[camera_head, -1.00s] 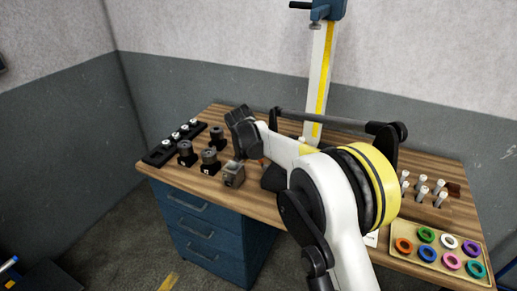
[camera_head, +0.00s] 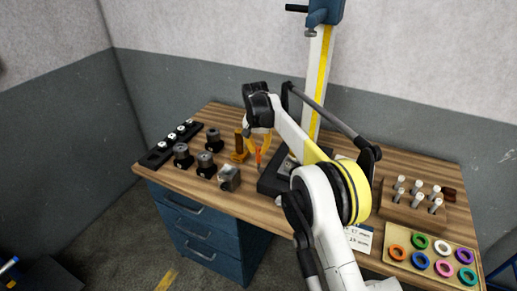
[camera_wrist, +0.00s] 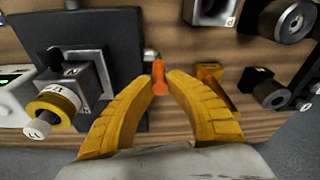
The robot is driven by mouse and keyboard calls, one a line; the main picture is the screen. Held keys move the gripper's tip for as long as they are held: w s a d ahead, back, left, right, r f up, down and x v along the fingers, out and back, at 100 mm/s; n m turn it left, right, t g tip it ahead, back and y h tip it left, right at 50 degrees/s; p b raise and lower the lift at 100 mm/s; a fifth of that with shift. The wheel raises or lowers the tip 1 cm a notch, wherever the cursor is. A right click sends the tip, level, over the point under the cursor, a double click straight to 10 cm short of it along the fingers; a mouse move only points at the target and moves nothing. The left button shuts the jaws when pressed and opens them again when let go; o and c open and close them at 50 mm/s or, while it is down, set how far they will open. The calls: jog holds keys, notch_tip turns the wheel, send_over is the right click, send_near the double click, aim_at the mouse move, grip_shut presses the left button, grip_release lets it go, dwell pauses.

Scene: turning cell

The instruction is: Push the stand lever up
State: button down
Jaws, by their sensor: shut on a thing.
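The stand has a white column with a yellow stripe (camera_head: 321,80) and a dark base plate (camera_head: 272,185) on the bench. An orange-ended lever (camera_wrist: 159,80) with a short metal shaft sticks out beside the dark base plate in the wrist view. My gripper (camera_wrist: 160,82) has its yellow fingers closed around the orange end, one on each side. In the head view, my gripper (camera_head: 258,156) points down at the left edge of the base, with the orange end just showing between the fingers. My arm hides part of the stand base.
A grey block (camera_head: 229,178), black cylindrical holders (camera_head: 206,164) and an amber block (camera_head: 239,148) stand left of my gripper. A black rack (camera_head: 171,143) is at the far left. A tray of coloured rings (camera_head: 432,276) and several white-topped pegs (camera_head: 418,188) are right.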

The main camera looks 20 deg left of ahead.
jog(key=c, duration=1.6)
grip_release()
jog(key=shift+f, duration=0.1)
notch_tip(320, 180, up, 12)
jog(key=s, duration=0.2)
jog(key=shift+d, duration=0.15)
jog(key=shift+w, duration=0.1)
